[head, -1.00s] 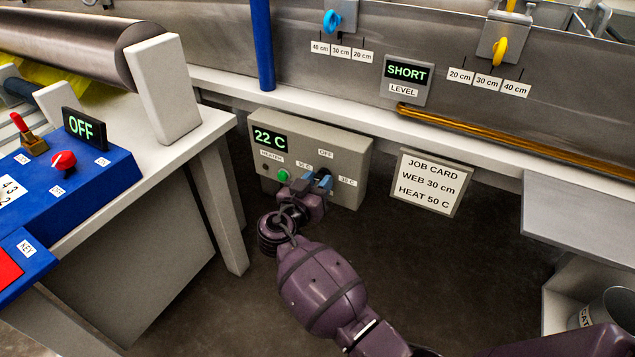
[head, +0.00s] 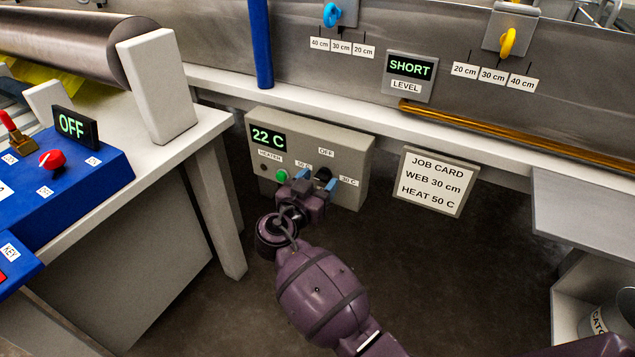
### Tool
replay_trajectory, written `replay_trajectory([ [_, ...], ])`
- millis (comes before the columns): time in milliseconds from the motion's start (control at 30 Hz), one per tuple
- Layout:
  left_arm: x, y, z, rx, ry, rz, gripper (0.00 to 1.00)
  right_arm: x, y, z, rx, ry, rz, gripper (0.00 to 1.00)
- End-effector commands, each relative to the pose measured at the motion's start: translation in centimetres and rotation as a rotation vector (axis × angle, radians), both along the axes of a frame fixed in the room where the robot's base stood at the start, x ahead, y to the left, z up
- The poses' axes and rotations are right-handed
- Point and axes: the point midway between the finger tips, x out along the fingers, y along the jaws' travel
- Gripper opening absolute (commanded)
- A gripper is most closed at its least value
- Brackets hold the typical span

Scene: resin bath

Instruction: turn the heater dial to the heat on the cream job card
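The heater box (head: 355,150) is grey, with a display (head: 268,139) reading 22 C and a green button (head: 281,175). Its dial (head: 323,174) is mostly hidden behind my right gripper, so its pointing cannot be told. Labels round it read OFF (head: 326,152) above, 50 C (head: 303,165) at left and 30 C (head: 348,182) at right. My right gripper (head: 315,181) has its blue fingertips apart at the dial; contact cannot be told. The cream job card (head: 435,181) reads WEB 30 cm, HEAT 50 C. My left gripper is out of view.
A white-topped table (head: 209,122) with a metal roller (head: 75,40) and a blue control box (head: 95,185) stands at left. A steel bath (head: 420,35) with a SHORT level display (head: 410,67) runs above. A grey shelf (head: 580,215) is at right. Floor below the card is clear.

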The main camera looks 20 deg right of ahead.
Motion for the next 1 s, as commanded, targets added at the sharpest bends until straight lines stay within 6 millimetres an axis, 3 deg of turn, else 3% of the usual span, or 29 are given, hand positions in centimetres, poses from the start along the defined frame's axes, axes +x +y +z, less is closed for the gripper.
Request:
replay_trajectory([
  [267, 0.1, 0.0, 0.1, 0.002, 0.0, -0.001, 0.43, -0.4, 0.6, 0.0, -0.001, 0.001, 0.0, 0.6],
  [700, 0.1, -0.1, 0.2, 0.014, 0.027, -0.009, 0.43, -4.9, 6.3, 0.2, 0.001, 0.0, 0.001, 0.6],
  [1000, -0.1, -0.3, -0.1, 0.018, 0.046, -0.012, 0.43, -6.6, 8.4, 0.0, 0.0, 0.0, 0.0, 0.6],
])
